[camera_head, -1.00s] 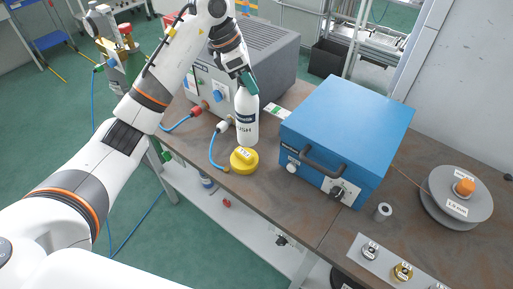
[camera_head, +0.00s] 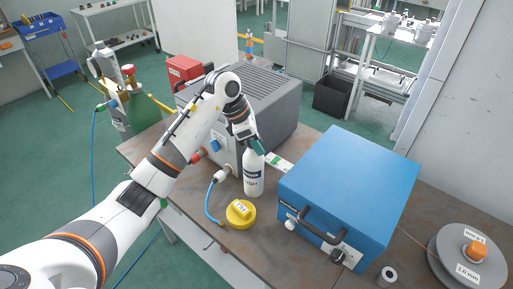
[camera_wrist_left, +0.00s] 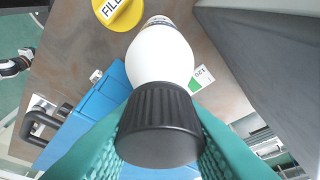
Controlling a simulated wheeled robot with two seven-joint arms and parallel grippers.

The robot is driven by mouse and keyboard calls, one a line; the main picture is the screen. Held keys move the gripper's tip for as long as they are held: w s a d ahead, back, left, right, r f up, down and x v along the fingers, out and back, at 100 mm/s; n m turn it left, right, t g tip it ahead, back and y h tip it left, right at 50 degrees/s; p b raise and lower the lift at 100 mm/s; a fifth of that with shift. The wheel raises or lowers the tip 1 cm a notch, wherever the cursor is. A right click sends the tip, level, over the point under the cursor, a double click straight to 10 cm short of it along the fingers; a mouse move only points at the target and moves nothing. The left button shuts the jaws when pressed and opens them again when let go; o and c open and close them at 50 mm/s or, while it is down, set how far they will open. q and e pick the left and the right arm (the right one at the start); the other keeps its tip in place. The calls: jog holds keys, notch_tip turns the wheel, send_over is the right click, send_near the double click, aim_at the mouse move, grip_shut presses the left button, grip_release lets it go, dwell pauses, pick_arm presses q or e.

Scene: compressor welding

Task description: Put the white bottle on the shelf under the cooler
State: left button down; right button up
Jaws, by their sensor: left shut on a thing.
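The white bottle (camera_head: 253,174) is upright among the machines on the brown worktable (camera_head: 160,142). My left gripper (camera_head: 250,142) is shut on its black cap; I cannot tell whether its base touches the table. In the left wrist view the green fingers (camera_wrist_left: 160,140) lie on both sides of the black cap, with the white bottle (camera_wrist_left: 160,55) beyond. A grey ribbed box (camera_head: 262,78) stands behind the bottle and a blue box (camera_head: 350,175) to its right; I cannot tell which is the cooler. A pale lower shelf (camera_head: 213,262) shows partly below the tabletop. My right gripper is out of view.
A yellow disc (camera_head: 240,213) lies just in front of the bottle. A blue hose (camera_head: 207,203) runs beside it. A wire spool (camera_head: 468,255) sits at the right. A red box (camera_head: 184,69) stands behind the grey box.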

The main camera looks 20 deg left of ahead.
aim_at(253, 164)
pick_arm(q)
jog(key=shift+f, duration=1.4)
jog(key=c, duration=1.1)
grip_release()
jog(key=shift+o, duration=0.2)
